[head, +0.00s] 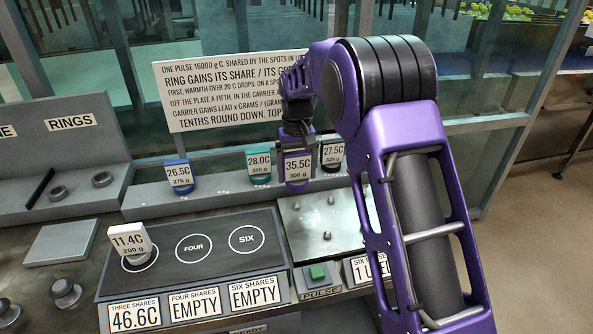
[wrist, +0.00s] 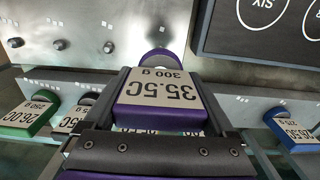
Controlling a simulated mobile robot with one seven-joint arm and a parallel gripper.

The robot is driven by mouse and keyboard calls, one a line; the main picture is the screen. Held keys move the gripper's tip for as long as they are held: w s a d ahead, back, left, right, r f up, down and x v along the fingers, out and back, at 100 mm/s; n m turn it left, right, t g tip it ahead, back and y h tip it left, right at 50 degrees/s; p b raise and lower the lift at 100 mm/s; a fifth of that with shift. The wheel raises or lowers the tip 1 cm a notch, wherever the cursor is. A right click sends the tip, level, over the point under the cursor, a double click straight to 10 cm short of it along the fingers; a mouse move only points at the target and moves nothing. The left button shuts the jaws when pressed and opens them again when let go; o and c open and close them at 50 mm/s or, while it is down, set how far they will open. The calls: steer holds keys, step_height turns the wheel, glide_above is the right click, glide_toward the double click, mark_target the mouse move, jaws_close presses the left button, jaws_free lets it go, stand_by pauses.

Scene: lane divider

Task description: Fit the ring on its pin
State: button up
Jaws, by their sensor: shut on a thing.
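My gripper (head: 297,130) is shut on a purple tagged piece (head: 298,170) marked 35.5C, 300 g. In the wrist view the piece (wrist: 160,115) sits between the fingers, with a rounded purple end beyond its label. I cannot tell whether it touches the ledge. Two grey rings (head: 58,192) (head: 102,180) lie on the left shelf under the RINGS sign. A metal plate (head: 345,222) right of the dark board carries small pins (head: 327,236). Pins also show in the wrist view (wrist: 108,47). My arm hides part of the plate.
Blue (head: 179,178), teal (head: 258,167) and black (head: 332,153) tagged pieces stand along the ledge. The dark board (head: 205,262) has a white-tagged piece (head: 132,245) on its left spot; FOUR and SIX are bare. A green PULSE button (head: 317,272) is in front.

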steer(key=b, duration=0.3)
glide_above(297, 203)
steer(key=shift+f, duration=2.85)
steer(key=shift+f+b, duration=0.35)
steer(key=shift+f, duration=1.05)
steer(key=o, duration=1.4)
steer(key=shift+s, duration=0.1)
steer(key=shift+r, duration=0.1)
step_height(297, 203, up, 17)
steer(key=shift+r+p, duration=0.2)
steer(key=shift+p, duration=0.75)
